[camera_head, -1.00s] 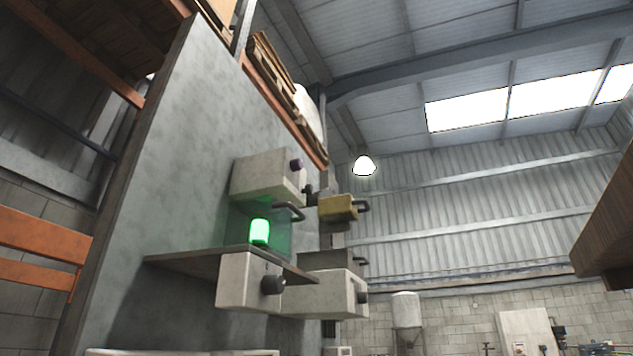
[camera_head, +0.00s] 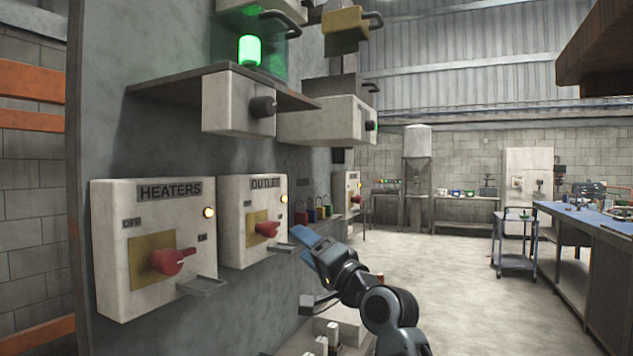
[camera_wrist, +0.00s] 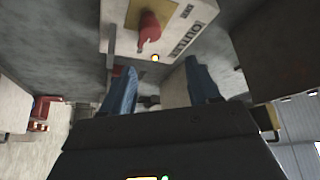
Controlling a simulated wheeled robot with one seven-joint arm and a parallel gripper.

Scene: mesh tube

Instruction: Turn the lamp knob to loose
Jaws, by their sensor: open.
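A green glowing lamp (camera_head: 249,50) stands on a dark shelf (camera_head: 160,84) on the grey panel, behind a clear cover. A white box (camera_head: 228,104) under the shelf carries a round black knob (camera_head: 263,107) on its front. I see no readable label by this knob, so its setting cannot be told. My gripper (camera_head: 308,242), with blue fingers, is below and right of that knob, apart from it, near the OUTLET box (camera_head: 237,190). In the wrist view my gripper (camera_wrist: 162,88) is open and empty, with the OUTLET box's red knob (camera_wrist: 149,30) beyond it.
The HEATERS box (camera_head: 115,235), with a red handle (camera_head: 171,262), is at the lower left. Another white box (camera_head: 318,124) with a black knob is right of the shelf. A yellow block (camera_head: 343,22) hangs above. The floor (camera_head: 450,290) to the right is open.

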